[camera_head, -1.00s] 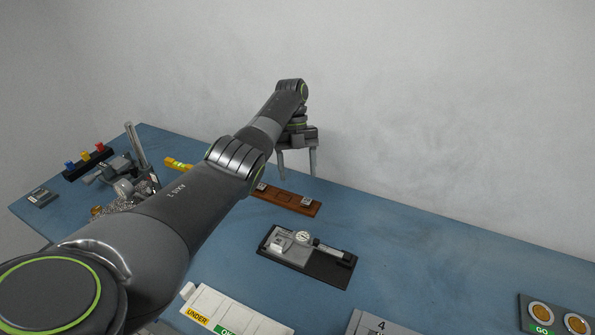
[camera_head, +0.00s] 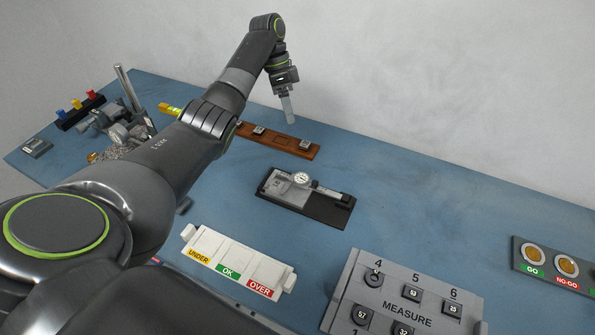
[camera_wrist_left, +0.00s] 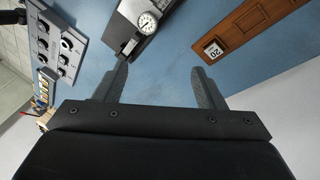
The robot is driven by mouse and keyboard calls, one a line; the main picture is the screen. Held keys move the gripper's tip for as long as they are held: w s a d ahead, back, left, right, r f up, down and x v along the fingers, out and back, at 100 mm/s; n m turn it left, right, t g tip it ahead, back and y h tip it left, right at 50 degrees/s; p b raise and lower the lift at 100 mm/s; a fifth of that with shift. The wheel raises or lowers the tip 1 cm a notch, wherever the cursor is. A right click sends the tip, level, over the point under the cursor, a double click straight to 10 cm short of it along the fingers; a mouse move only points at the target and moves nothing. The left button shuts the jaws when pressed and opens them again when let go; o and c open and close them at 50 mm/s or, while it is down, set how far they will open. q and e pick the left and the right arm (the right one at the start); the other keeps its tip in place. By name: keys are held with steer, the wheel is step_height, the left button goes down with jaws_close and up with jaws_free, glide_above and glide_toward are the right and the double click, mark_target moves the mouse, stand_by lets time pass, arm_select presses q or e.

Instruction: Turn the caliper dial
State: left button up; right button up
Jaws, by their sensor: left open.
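The caliper dial (camera_head: 301,179) is a round white gauge on the caliper, which lies on a black base (camera_head: 321,210) in the middle of the blue table. In the left wrist view the dial (camera_wrist_left: 147,23) shows near the top, ahead of the fingers, with part of the caliper cut off. My left gripper (camera_head: 288,111) is above the wooden strip's far side, behind and apart from the caliper. In the left wrist view its two fingers (camera_wrist_left: 160,85) are spread, with only blue table between them. My right gripper is not in view.
A brown wooden strip (camera_head: 270,139) with small blocks lies behind the caliper. A white UNDER/OK/OVER tray (camera_head: 232,266) and a grey MEASURE board (camera_head: 347,287) are in front. A GO/NO-GO panel (camera_head: 553,268) is at right. Blue table is clear right of the caliper.

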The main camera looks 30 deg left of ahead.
arm_select(q)
steer(key=n, duration=0.4)
steer(key=n+t+b, duration=0.2)
steer(key=n+b, duration=0.8)
steer(key=n, duration=1.6)
glide_above(301, 177)
steer(key=a, duration=0.4)
step_height(301, 177, down, 9)
steer(key=shift+h, duration=0.4)
steer(key=x, duration=0.5)
steer(key=shift+s+d+f+b, duration=0.25)
steer(key=shift+s+f+b, duration=0.05)
steer(key=shift+f+b, duration=0.05)
steer(key=shift+x, duration=0.8)
